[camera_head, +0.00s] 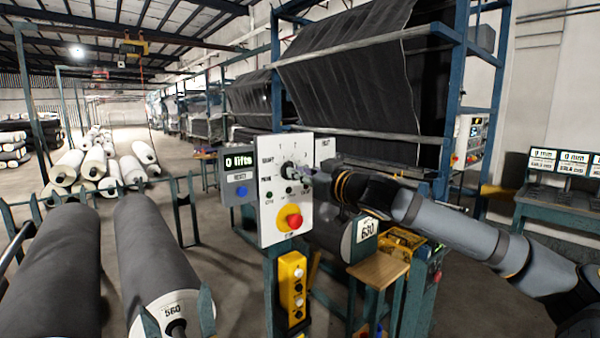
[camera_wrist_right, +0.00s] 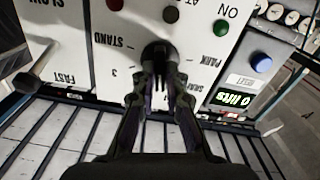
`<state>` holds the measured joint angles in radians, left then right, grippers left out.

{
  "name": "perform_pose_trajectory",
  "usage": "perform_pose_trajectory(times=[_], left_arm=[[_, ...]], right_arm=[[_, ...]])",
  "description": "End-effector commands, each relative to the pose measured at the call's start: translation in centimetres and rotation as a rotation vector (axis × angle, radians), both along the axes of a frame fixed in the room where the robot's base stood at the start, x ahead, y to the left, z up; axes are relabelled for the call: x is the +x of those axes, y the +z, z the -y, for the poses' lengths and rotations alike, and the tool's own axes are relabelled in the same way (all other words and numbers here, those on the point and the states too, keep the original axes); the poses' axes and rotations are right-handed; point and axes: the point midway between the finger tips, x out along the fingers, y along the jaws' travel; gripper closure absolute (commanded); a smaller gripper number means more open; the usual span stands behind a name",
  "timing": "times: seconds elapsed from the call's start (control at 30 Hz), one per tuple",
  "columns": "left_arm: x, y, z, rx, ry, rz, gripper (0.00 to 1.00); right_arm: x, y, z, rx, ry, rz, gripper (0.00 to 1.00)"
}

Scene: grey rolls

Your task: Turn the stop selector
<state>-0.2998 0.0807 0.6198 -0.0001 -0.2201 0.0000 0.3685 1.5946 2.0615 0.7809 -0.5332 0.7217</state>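The stop selector is a dark round knob on a white panel (camera_head: 268,222), with printed position marks around it. In the right wrist view the knob (camera_wrist_right: 157,52) shows just beyond my fingertips, between the words STAND and PARK. My right gripper (camera_head: 308,174) reaches the panel from the right in the head view. In the wrist view its two fingers (camera_wrist_right: 160,82) are drawn close together at the knob and appear closed on its handle. The fingertips hide part of the knob, so its exact pointing is unclear. My left gripper is not in view.
A red knob on a yellow plate (camera_head: 291,217) sits below the selector. A display reading 0 lifts (camera_head: 238,161) has a blue button under it. A yellow button box (camera_head: 292,283) hangs below.

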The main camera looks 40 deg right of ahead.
Motion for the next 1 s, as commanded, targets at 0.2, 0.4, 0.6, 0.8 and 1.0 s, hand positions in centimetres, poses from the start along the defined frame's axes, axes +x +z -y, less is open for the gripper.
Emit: perform_pose_trajectory(times=[0.2, 0.4, 0.6, 0.8, 1.0], left_arm=[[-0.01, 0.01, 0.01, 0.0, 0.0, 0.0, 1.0], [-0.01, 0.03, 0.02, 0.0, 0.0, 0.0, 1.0], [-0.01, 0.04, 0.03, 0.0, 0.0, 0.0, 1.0], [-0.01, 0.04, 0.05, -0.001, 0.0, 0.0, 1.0], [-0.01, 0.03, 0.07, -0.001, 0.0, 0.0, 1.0]], right_arm=[[-0.01, 0.04, -0.02, 0.0, 0.0, 0.001, 1.0], [-0.02, 0.07, -0.04, -0.115, -0.001, 0.01, 1.0], [-0.03, 0.07, -0.05, -0.152, 0.0, 0.014, 1.0], [-0.03, 0.08, -0.05, -0.151, 0.0, 0.014, 0.79], [-0.02, 0.05, -0.05, -0.15, -0.001, 0.013, 0.66]])
